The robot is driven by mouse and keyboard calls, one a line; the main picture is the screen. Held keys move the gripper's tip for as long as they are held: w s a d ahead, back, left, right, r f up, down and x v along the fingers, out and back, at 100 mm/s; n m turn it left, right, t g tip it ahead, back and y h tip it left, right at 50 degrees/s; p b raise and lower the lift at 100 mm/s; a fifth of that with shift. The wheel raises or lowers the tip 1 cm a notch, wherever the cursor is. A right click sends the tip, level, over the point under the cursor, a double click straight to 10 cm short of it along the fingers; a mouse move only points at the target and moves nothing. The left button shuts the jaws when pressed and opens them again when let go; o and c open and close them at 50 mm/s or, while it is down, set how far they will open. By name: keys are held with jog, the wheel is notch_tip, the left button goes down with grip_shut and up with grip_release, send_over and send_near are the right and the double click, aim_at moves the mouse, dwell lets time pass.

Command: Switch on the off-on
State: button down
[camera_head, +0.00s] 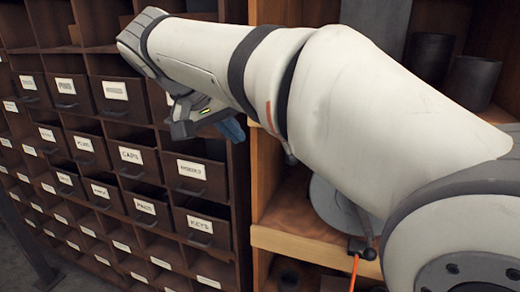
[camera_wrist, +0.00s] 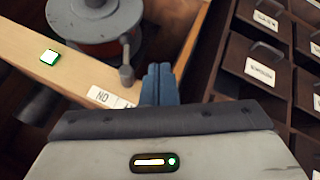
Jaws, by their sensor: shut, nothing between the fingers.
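The grey round flanged body (camera_wrist: 95,22) with a reddish band sits on a wooden shelf in the wrist view. A short grey lever with a rounded end (camera_wrist: 127,75) reaches from it towards the shelf edge, near a white label (camera_wrist: 108,97) whose letters look like an upside-down "ON". The label is partly hidden by my gripper. My gripper's blue fingers (camera_wrist: 157,74) are shut and empty, just right of the lever; contact cannot be told. In the head view, my gripper (camera_head: 232,130) is beside the shelf post, and my arm hides much of the grey body (camera_head: 328,203).
A small lit green-white light (camera_wrist: 50,57) is on the shelf edge. Brown labelled drawers (camera_head: 198,178) stand close by on the left in the head view. An orange cable (camera_head: 353,272) hangs by a black knob (camera_head: 362,249). Dark cylinders (camera_head: 471,82) stand on the upper shelf.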

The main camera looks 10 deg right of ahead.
jog(key=w+d+f+p, duration=0.2)
jog(key=d+f+p, duration=0.1)
jog(key=d+f, duration=0.4)
jog(key=shift+w+d+f, duration=0.2)
jog(key=shift+w+d, duration=0.1)
jog(key=shift+d, duration=0.6)
